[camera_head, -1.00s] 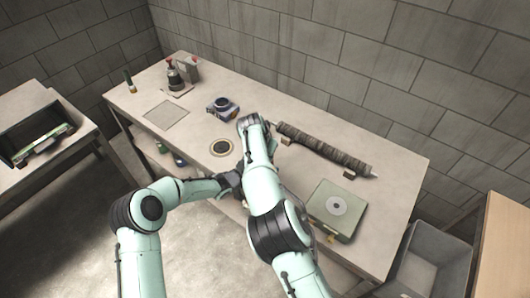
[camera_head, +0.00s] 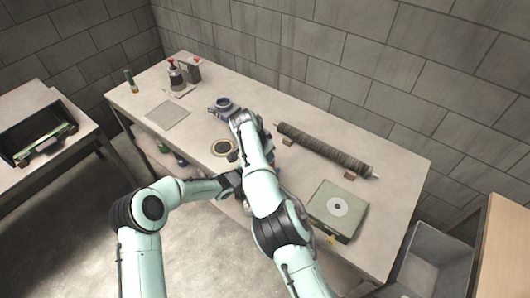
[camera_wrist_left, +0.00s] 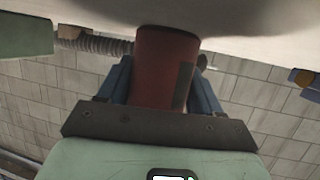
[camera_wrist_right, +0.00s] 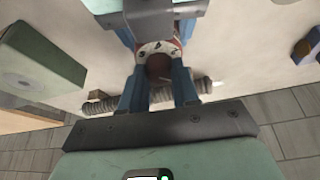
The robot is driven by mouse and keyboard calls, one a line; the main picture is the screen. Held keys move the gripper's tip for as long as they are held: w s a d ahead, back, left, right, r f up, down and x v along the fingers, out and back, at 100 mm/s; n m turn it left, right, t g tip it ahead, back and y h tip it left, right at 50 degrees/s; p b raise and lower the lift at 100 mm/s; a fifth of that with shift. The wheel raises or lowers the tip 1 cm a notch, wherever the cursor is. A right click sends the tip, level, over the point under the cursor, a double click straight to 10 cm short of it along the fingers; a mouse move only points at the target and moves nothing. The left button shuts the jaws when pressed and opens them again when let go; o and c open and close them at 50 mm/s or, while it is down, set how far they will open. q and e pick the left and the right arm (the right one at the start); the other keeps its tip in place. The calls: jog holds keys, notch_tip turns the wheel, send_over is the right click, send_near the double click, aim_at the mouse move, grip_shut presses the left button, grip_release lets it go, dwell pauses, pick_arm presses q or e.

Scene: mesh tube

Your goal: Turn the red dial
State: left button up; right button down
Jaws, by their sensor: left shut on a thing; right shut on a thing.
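My left gripper (camera_wrist_left: 161,82) is shut on a red cylinder (camera_wrist_left: 152,68) with a dark patch on its side. In the right wrist view, the left gripper's palm (camera_wrist_right: 155,12) and blue fingers show at the top. Between them is a white ring with dark marks (camera_wrist_right: 160,47), and a dark red dial (camera_wrist_right: 159,67) is beside it. My right gripper (camera_wrist_right: 158,88) is shut on the dial, with one blue finger on each side. In the head view, my right arm hides the dial and cylinder; part of the left gripper (camera_head: 230,183) shows beside it.
On the bench (camera_head: 375,158) are a long ribbed tube (camera_head: 325,150) on supports, a green box (camera_head: 337,208), a grey-blue device (camera_head: 222,105) and a dark ring (camera_head: 223,147). A grey bin (camera_head: 430,265) stands at right, and a side table (camera_head: 30,165) stands at left.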

jog(key=c, duration=1.1)
grip_release()
jog(key=shift+r, duration=0.1)
jog(key=v, duration=1.2)
pick_arm(q)
jog(key=o, duration=1.2)
jog(key=shift+o, duration=0.2)
